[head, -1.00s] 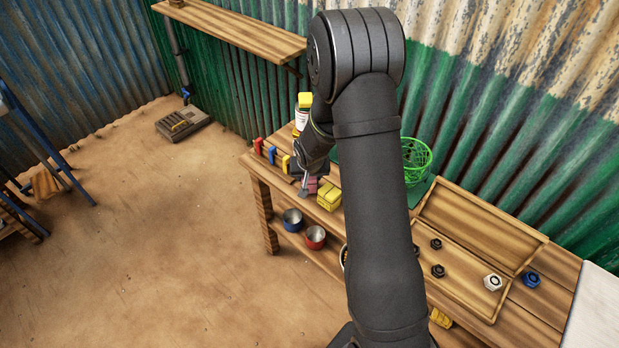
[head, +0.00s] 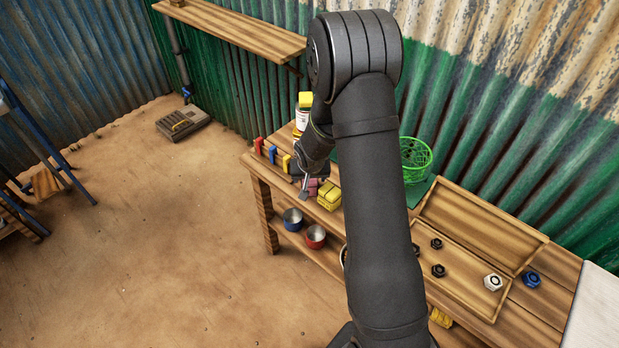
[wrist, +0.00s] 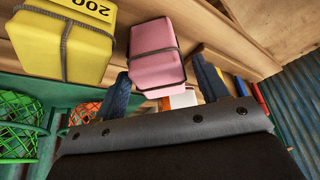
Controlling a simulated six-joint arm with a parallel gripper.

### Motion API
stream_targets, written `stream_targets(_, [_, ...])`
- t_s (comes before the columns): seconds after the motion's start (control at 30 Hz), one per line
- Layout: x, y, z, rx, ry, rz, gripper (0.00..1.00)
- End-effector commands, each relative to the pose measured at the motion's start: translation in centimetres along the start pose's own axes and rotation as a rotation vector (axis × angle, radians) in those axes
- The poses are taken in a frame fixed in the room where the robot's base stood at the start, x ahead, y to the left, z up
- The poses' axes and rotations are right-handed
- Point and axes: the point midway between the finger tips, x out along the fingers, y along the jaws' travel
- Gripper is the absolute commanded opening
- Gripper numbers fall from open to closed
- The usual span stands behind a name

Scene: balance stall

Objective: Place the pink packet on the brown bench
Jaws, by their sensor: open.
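The pink packet (head: 312,186) shows in the head view as a small patch beside my gripper (head: 304,187), partly hidden by it. In the wrist view the pink packet (wrist: 156,52), with a dark strap around it, rests on wood between the two dark fingers of my gripper (wrist: 164,86). The fingers are open on either side of it, and I cannot tell whether they touch it. The brown wooden bench (head: 563,275) runs along the green wall, and my arm hides its middle.
A yellow packet (head: 329,196) stands close by the pink one. Red, blue and yellow pieces (head: 272,154) line the bench's left end. A green basket (head: 416,158) and a wooden tray (head: 478,290) with nuts are to the right. Bowls (head: 315,237) sit on the lower shelf.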

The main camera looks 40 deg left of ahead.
Motion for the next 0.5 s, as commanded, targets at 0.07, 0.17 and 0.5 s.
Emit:
stream_targets(0.07, [-1.0, 0.0, -0.1, 0.001, 0.002, 0.0, 0.67])
stream_targets(0.17, [-2.5, 0.0, -0.1, 0.0, 0.004, -0.001, 0.67])
stream_targets(0.5, [-8.4, 0.0, -0.1, 0.001, 0.004, -0.001, 0.67])
